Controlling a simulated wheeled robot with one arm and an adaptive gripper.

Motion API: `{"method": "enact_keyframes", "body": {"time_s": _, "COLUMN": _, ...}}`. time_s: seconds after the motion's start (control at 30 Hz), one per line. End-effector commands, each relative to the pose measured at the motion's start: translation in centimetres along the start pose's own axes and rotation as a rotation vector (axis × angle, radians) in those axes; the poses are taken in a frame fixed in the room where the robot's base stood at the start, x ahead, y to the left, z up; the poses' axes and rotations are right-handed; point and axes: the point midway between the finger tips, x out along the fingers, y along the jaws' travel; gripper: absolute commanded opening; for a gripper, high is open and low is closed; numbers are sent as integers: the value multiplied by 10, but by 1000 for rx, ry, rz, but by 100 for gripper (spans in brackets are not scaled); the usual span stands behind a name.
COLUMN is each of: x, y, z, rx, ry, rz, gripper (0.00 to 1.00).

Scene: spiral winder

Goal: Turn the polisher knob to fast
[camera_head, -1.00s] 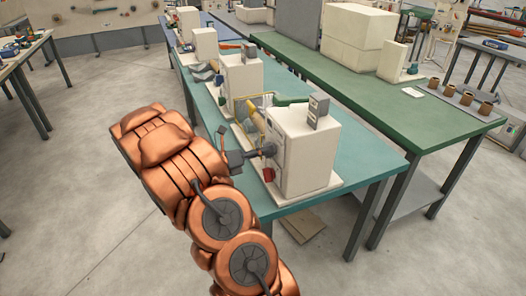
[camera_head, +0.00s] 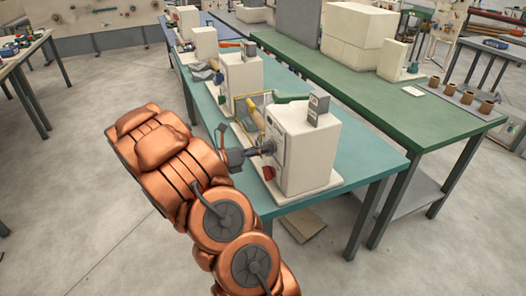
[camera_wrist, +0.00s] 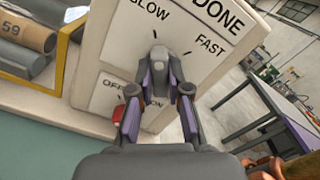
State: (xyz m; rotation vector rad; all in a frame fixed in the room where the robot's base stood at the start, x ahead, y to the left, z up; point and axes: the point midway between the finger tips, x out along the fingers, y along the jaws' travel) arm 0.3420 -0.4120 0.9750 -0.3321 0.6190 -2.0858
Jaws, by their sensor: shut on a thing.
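The cream machine (camera_head: 305,150) stands at the near end of the teal table. Its front panel shows in the wrist view, with a grey knob (camera_wrist: 160,62) between the SLOW mark on the left and the FAST mark on the right. My gripper (camera_wrist: 160,86) is shut on the knob, one finger on each side, and hides part of it. The knob appears to point up the panel, between the two marks; its exact setting is hard to tell. In the head view my gripper (camera_head: 256,151) reaches the machine's left face.
A red switch (camera_wrist: 120,113) marked OFF and ON sits below the knob, close to the left finger. A small grey box (camera_head: 318,108) stands on the machine. Rolls (camera_wrist: 28,32) lie left of the panel. Other cream machines (camera_head: 240,75) stand farther along the teal table (camera_head: 355,165).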

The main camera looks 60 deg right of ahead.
Motion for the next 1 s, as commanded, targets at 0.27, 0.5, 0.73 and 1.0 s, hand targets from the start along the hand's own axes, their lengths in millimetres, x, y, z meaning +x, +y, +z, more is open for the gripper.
{"method": "enact_keyframes", "body": {"time_s": 0.27, "x": 1, "y": 2, "z": -3, "rx": 238, "ry": -1, "rz": -1, "gripper": 0}}
{"method": "enact_keyframes", "body": {"time_s": 0.5, "x": 0, "y": 2, "z": -4, "rx": 465, "ry": -1, "rz": 0, "gripper": 0}}
{"method": "enact_keyframes", "body": {"time_s": 0.73, "x": 1, "y": 2, "z": -4, "rx": 685, "ry": -3, "rz": -2, "gripper": 0}}
{"method": "enact_keyframes", "body": {"time_s": 1.0, "x": 1, "y": 2, "z": -4, "rx": 934, "ry": -1, "rz": -1, "gripper": 0}}
